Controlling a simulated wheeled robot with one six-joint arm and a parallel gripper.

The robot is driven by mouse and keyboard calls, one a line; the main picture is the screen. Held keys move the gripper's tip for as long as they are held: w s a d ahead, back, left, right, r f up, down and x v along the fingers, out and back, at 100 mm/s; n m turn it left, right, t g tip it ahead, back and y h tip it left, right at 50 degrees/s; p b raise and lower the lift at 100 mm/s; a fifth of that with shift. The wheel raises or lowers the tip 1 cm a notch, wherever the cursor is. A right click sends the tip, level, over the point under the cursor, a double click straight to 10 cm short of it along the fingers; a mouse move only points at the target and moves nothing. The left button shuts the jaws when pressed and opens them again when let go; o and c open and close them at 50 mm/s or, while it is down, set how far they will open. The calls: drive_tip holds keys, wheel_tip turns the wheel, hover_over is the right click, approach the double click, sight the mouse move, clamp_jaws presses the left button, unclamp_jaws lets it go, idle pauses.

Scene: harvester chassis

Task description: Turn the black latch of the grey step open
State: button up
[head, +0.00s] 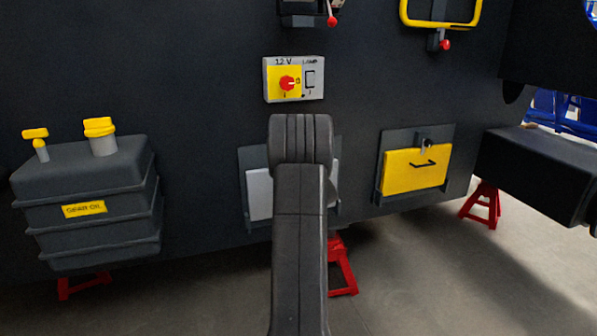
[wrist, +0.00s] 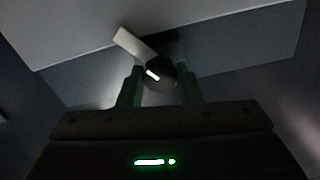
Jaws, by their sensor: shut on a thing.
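The grey step (head: 259,193) is a pale panel in a dark frame on the chassis wall, in the middle of the head view. My arm covers much of it, and the latch and my gripper are hidden there. In the wrist view the grey step (wrist: 210,18) fills the top. The black latch (wrist: 160,76) is a round dark knob with a short white mark, tilted down to the right. A pale bar (wrist: 135,43) slants from it up-left, overlapping the grey panel. My gripper (wrist: 160,82) is shut on the knob, one finger on each side.
A yellow step (head: 413,171) with a black handle is to the right. The grey gear oil tank (head: 88,225) stands at left. A 12 V switch box (head: 294,79) is above my arm. Red stands (head: 340,268) are below the chassis; the floor at front right is clear.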

drive_tip(key=shift+f+n+b, duration=0.15)
drive_tip(key=shift+n+b, duration=4.15)
drive_tip(key=shift+n, duration=1.1)
drive_tip(key=o, duration=1)
drive_tip(key=shift+c, duration=0.2)
drive_tip(key=shift+s, duration=0.15)
drive_tip(key=p+v, duration=0.3)
drive_tip(key=v, duration=1)
drive_tip(key=shift+s, duration=0.3)
drive_tip(key=shift+w, duration=0.15)
